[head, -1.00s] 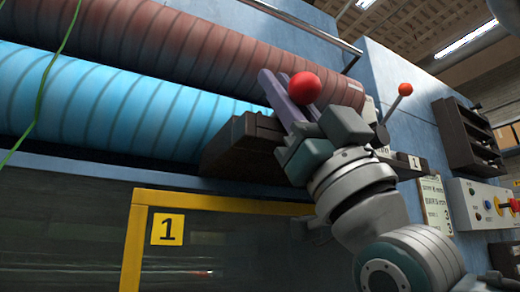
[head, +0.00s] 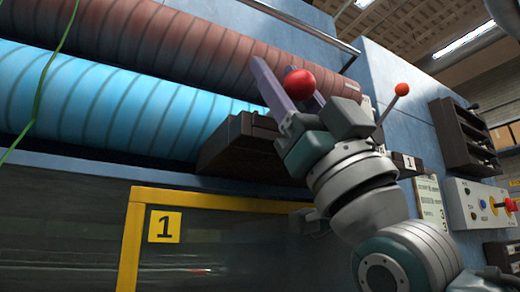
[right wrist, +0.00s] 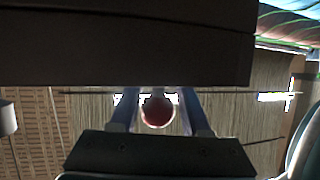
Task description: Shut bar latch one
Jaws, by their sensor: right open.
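A red ball knob (head: 300,84) shows in front of my right gripper (head: 286,82) in the head view. The right wrist view shows the red knob (right wrist: 157,112) between the two spread fingers, with gaps at both sides. The gripper is open, and I see no contact. A dark brown block (head: 240,146) on the blue frame lies left of the gripper; a dark block (right wrist: 120,45) fills the top of the wrist view. A small plate marked 1 (head: 408,162) is right of my wrist. How the knob joins the latch is hidden. My left gripper is out of view.
A second lever with an orange-red ball (head: 403,89) stands close right of the gripper. Brown (head: 200,45) and blue (head: 110,105) rolls lie behind. A yellow frame (head: 135,240) is below. A control box (head: 480,205) and dark rack (head: 465,140) are at right.

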